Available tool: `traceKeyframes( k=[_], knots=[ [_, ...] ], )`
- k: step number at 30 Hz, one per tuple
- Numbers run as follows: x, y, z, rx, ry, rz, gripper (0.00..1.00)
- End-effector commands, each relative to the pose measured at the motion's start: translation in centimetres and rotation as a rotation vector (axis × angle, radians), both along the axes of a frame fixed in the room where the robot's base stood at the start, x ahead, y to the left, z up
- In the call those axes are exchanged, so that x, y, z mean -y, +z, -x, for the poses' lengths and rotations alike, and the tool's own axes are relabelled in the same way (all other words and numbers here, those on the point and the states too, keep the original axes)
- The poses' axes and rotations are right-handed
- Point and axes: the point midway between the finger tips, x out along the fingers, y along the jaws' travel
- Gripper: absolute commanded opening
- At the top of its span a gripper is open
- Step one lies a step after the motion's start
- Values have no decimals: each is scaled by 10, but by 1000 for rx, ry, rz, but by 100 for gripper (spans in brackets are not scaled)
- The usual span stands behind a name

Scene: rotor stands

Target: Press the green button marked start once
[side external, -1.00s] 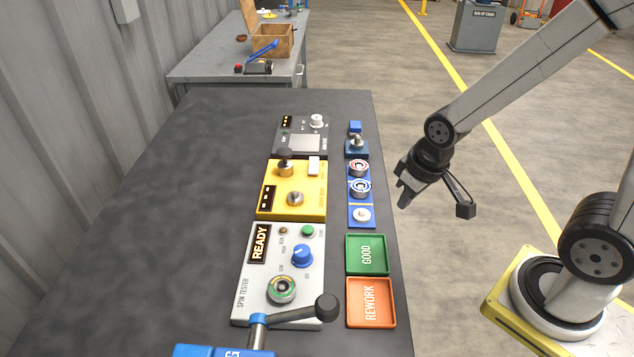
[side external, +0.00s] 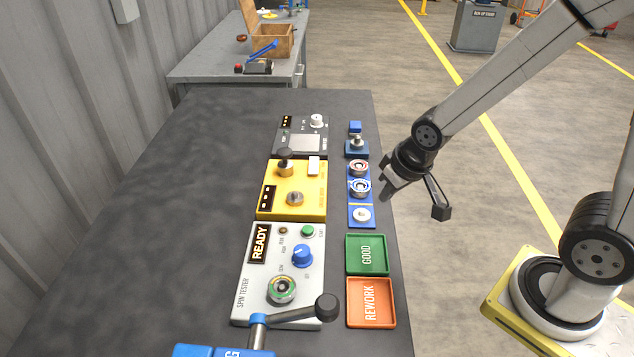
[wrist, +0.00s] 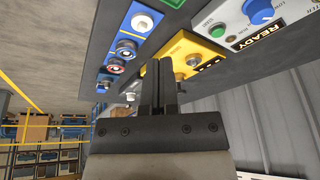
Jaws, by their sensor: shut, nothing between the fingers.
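The green button (side external: 307,231) sits at the upper right of the pale grey spin tester (side external: 250,300), whose display (side external: 260,244) reads READY. In the wrist view the green button (wrist: 217,30) is near the top, right of the fingers. The button's label is too small to read in the side view. My gripper (side external: 385,192) is shut and empty, raised near the right edge of the table, close to the blue strip of rotors. In the wrist view my gripper (wrist: 158,65) shows its two fingers together, apart from the button.
A blue knob (side external: 302,255) and a round dial (side external: 282,289) are on the spin tester. A black-handled lever (side external: 300,313) crosses its front edge. Green GOOD (side external: 367,269) and orange REWORK (side external: 371,317) trays lie to the right. The yellow station (side external: 310,207) stands behind. The table's left half (side external: 170,220) is clear.

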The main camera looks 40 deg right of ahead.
Motion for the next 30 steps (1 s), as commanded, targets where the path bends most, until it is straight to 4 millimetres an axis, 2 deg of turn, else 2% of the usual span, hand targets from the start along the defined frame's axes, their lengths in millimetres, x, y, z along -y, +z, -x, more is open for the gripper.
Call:
traceKeyframes(
  k=[8,15,24,30],
  knots=[
    [-27,-3,-49,165,-106,-103,0],
    [-61,-3,-86,286,-180,-258,0],
    [-93,-3,-109,350,-229,-420,0],
    [-98,-3,-112,359,-237,-449,0]
  ],
)
